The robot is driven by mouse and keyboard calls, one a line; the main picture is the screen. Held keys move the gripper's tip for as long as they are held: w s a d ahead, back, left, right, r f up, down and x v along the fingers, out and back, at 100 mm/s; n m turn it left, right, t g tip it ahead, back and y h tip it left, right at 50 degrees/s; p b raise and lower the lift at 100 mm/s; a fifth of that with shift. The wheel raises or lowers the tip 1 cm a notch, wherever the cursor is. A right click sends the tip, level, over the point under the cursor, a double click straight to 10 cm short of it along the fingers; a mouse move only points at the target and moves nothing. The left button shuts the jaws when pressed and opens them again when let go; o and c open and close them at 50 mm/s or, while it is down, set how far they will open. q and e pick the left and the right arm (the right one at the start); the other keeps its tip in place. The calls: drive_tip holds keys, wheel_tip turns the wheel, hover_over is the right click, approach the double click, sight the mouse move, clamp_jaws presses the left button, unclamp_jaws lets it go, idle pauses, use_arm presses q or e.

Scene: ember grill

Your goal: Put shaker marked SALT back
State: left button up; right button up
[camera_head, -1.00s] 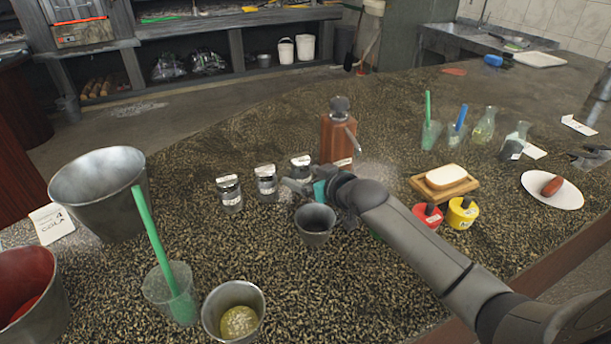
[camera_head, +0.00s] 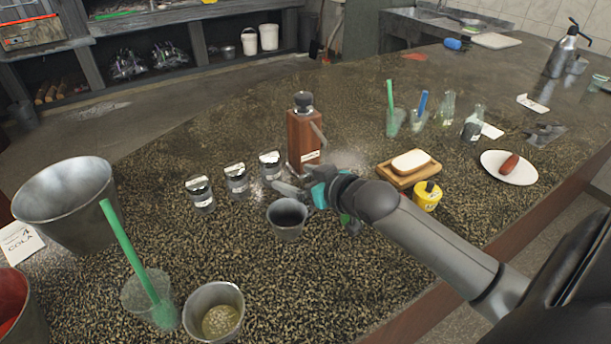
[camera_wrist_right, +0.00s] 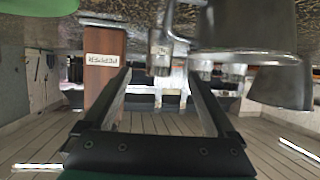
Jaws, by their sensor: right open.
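Three small glass shakers with metal tops stand upright in a row on the speckled counter: the left shaker (camera_head: 201,194), the middle shaker (camera_head: 237,181) and the right shaker (camera_head: 270,165). Their lettering is too small to read, so I cannot tell which is marked SALT. My right gripper (camera_head: 289,187) is open and empty, low over the counter just in front of the right shaker. In the right wrist view, the open jaws (camera_wrist_right: 160,76) point toward a shaker (camera_wrist_right: 160,52), which appears just beyond the fingertips. My left gripper is out of view.
A wooden dispenser (camera_head: 302,138) stands behind the gripper. A metal cup (camera_head: 287,222) is close in front of it.

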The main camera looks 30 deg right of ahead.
drive_tip(key=shift+v, duration=1.35)
